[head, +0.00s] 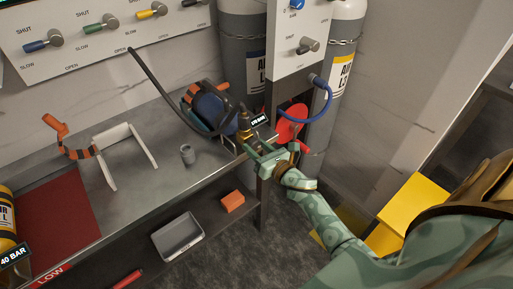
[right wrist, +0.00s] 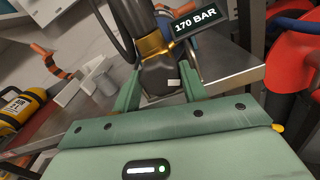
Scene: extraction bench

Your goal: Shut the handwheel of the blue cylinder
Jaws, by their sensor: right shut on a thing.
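The blue cylinder (head: 211,107) lies in a dark harness at the right end of the bench in the head view. Its brass valve (head: 243,121) points toward the bench's front right edge and also shows in the right wrist view (right wrist: 152,44). A tag (right wrist: 195,22) there reads 170 BAR. My right gripper (head: 256,150) is at the valve's end. In the right wrist view its two green fingers stand either side of the dark grey handwheel (right wrist: 160,78), which has a white mark, and are shut on it. My left gripper is not in view.
A red round object (head: 292,124) and a blue hose (head: 322,107) are just right of my gripper. A white stand (head: 124,137), grey cup (head: 187,154) and red mat (head: 50,218) are on the bench. A lever panel (head: 95,52) hangs behind. Yellow steps (head: 410,205) stand right.

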